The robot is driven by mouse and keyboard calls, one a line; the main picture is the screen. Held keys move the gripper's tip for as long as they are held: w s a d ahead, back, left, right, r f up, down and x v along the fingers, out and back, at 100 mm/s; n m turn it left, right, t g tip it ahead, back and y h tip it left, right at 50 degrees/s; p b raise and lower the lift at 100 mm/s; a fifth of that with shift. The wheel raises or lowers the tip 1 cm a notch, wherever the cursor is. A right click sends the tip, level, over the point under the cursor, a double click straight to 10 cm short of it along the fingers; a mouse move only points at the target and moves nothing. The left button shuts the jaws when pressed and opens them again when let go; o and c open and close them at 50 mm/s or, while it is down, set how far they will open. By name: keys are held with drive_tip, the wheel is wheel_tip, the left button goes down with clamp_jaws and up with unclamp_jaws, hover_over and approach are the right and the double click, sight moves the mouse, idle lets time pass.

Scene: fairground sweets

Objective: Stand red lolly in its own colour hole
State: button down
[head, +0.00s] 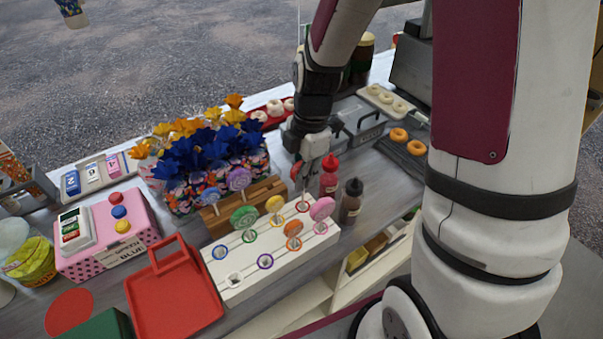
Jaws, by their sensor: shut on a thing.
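My gripper (302,174) points down over the far right end of the white lolly stand (243,290). It is shut on the red lolly (297,171), which shows only as a small red edge between and beside the fingers. A red-ringed hole (303,206) lies in the stand just below the gripper. The lolly's stick is thin there, and I cannot tell whether its tip is in the hole. Green (244,216), yellow (274,204), orange (293,229) and pink (321,208) lollies stand in the white stand. Its blue, purple and white-looking holes at the left are empty.
A red sauce bottle (329,178) and a brown one (351,201) stand close right of the gripper. Behind the stand are a wooden rack (270,190) with lollies and a flower box (180,200). A red tray (176,300) lies front left.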

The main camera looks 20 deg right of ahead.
idle(0.6)
drive_tip(key=shift+f, duration=0.6)
drive_tip(key=shift+f, duration=0.15)
drive_tip(key=shift+f, duration=0.55)
drive_tip(key=shift+f, duration=0.2)
drive_tip(key=shift+f+b, duration=0.5)
drive_tip(key=shift+f, duration=0.45)
drive_tip(key=c, duration=0.9)
unclamp_jaws()
drive_tip(key=shift+c, duration=0.2)
